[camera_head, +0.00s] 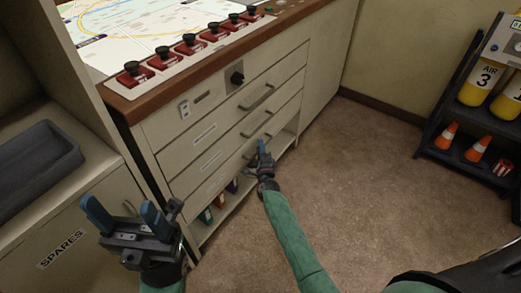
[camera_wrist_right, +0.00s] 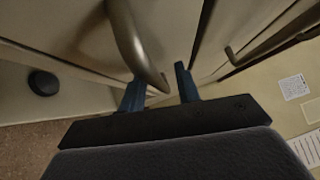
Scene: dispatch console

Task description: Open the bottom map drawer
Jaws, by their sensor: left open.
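The bottom map drawer (camera_head: 205,192) is the lowest drawer front in the console, just above the open shelf, and looks closed. My right gripper (camera_head: 262,150) is at its front and hides most of its handle. In the right wrist view, a curved metal handle (camera_wrist_right: 128,38) reaches down between the two blue fingers (camera_wrist_right: 160,88). The fingers stand apart with a gap beside the bar, nearer the left finger; I cannot tell whether that finger touches it. My left gripper (camera_head: 120,206) is open and empty, in front of the spares cabinet.
Two more drawer handles (camera_head: 257,98) sit above. A shelf with binders (camera_head: 206,215) lies below. The console top holds a map (camera_head: 125,22) and several red switches (camera_head: 135,75). A grey tray (camera_head: 35,160) is at left, a rack with cones (camera_head: 447,135) at right. The floor between is clear.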

